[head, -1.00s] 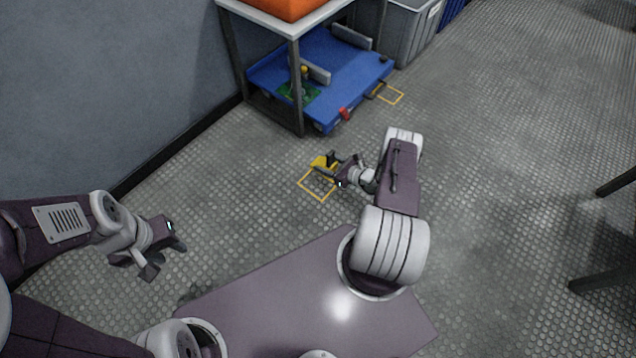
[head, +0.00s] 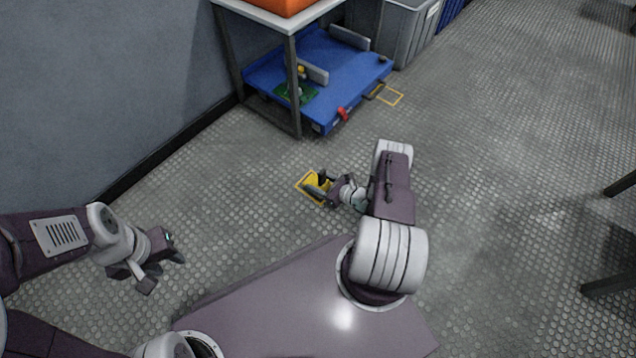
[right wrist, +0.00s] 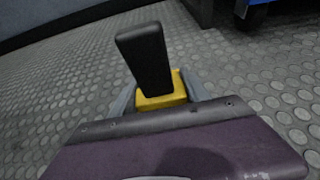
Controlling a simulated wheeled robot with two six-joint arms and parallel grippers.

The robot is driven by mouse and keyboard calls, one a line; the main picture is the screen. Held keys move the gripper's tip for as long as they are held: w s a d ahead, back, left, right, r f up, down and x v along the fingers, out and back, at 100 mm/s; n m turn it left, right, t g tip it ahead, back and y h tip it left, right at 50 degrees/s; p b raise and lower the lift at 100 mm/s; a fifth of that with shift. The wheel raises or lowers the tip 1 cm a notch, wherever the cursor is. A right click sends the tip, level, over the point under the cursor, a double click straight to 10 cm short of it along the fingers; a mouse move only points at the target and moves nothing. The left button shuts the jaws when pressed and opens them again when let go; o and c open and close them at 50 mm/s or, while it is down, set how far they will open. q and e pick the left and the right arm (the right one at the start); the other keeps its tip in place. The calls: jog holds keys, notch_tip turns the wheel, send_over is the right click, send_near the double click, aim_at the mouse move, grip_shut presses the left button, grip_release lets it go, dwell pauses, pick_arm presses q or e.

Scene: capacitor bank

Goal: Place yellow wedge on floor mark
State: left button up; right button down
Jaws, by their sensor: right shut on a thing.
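The yellow wedge (head: 319,180) is in my right gripper (head: 321,187), over the near yellow floor mark (head: 302,187). The mark is a square outline, partly hidden by the wedge and gripper. In the right wrist view the yellow wedge (right wrist: 163,98) sits between the fingers, with a dark upright part (right wrist: 146,60) rising from it. My right gripper is shut on the wedge. I cannot tell whether the wedge touches the floor. My left gripper (head: 160,264) is open and empty at the left, above the floor.
A blue cart (head: 345,80) with a green board (head: 297,94) and a red part (head: 343,113) stands under a white-topped table (head: 262,14). Another yellow floor mark (head: 397,97) lies beside the cart. A grey bin (head: 408,30) stands behind. The floor at right is mostly clear.

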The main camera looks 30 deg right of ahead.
jog(key=c, duration=0.5)
grip_release()
jog(key=shift+r, duration=0.1)
